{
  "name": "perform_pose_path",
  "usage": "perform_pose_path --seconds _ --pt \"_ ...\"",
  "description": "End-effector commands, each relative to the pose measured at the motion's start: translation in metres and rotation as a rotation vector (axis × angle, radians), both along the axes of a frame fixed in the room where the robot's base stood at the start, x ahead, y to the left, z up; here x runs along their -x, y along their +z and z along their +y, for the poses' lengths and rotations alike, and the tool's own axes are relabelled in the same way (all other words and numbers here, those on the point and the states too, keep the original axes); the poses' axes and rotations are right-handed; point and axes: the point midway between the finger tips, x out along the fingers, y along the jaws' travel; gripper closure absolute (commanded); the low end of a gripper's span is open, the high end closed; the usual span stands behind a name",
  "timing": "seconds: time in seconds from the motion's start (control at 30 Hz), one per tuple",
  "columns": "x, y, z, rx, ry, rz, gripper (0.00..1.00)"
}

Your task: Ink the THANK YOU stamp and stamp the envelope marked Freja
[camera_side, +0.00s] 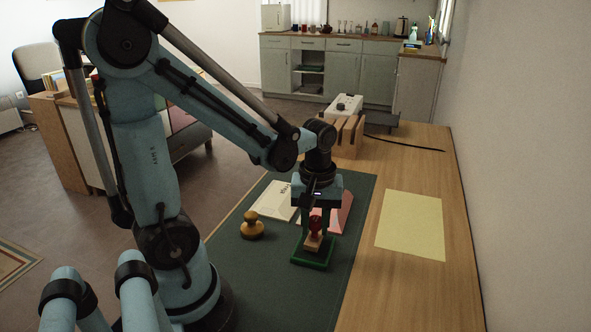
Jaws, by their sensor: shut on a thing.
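My gripper (316,220) points down and is shut on a stamp with a red knob (315,227) and a pale wooden block (312,242). The stamp is over a green ink pad (318,262) on the dark mat; I cannot tell whether it touches the pad. A second stamp with a mustard-yellow knob (251,225) stands upright to the left. A white envelope (271,202) with dark writing lies behind it. A pink envelope (344,213) lies behind my gripper, partly hidden. The names on the envelopes and the stamps' wording are too small to read.
The dark green mat (275,285) covers the middle of the wooden desk (385,285). A pale yellow sheet (411,224) lies to the right. A wooden slotted holder (349,133) and a white device (347,104) stand at the back. The mat's front is clear.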

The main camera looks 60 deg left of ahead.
Motion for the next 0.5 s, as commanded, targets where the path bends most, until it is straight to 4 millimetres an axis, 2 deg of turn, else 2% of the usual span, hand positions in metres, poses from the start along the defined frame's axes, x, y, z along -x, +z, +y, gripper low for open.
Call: perform_pose_path --seconds 0.5 --pt "-0.0003 -0.0049 0.0001 0.000 0.000 0.000 0.89"
